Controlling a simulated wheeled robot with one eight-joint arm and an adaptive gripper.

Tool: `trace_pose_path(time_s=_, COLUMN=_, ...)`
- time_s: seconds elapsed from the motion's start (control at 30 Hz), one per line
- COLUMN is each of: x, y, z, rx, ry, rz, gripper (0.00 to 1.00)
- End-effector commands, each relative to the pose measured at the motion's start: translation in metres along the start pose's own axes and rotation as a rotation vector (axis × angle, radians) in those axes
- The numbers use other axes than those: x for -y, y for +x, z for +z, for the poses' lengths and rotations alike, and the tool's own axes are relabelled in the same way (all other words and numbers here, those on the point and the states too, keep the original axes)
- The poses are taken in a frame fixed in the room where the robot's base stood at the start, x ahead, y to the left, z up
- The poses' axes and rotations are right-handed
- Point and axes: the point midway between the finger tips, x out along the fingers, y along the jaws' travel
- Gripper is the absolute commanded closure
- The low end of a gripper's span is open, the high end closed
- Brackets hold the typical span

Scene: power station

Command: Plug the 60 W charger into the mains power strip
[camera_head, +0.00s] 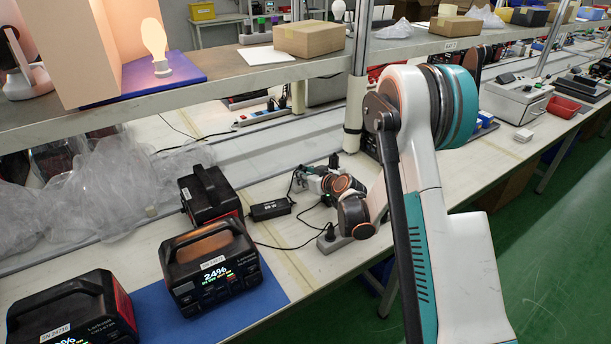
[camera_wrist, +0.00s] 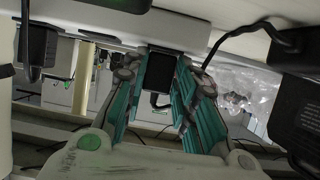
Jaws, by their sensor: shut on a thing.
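My gripper (camera_head: 314,181) is low over the bench in the head view, partly hidden by my own arm. In the wrist view its teal fingers (camera_wrist: 155,100) are shut on a black block-shaped charger (camera_wrist: 159,72), with a dark cable at its lower end. The charger's upper end is at the edge of a pale strip (camera_wrist: 190,30), which looks like the mains power strip. I cannot tell whether its pins are in a socket. In the head view a grey end of the strip (camera_head: 327,245) shows beside my arm; the rest is mostly hidden.
In the wrist view a black plug (camera_wrist: 40,48) hangs at left and a large black adapter (camera_wrist: 298,112) is close at right. A black power brick (camera_head: 270,209) lies on the bench. Power stations (camera_head: 211,268) stand at left. A shelf (camera_head: 220,85) runs above.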

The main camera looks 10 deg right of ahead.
Motion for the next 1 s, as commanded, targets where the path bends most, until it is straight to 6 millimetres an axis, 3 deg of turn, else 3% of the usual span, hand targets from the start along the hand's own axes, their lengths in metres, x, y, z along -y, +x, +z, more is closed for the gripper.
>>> trace_pose_path(time_s=0.03, x=0.0016, y=0.0001, z=0.0090, rx=0.015, ry=-0.008, rz=-0.007, gripper=1.00)
trace_pose_path(time_s=0.13, x=0.0015, y=0.0001, z=0.0096, rx=0.015, ry=-0.007, rz=-0.007, gripper=1.00)
trace_pose_path(time_s=1.0, x=0.0010, y=-0.0027, z=0.0040, rx=0.016, ry=-0.008, rz=-0.006, gripper=1.00)
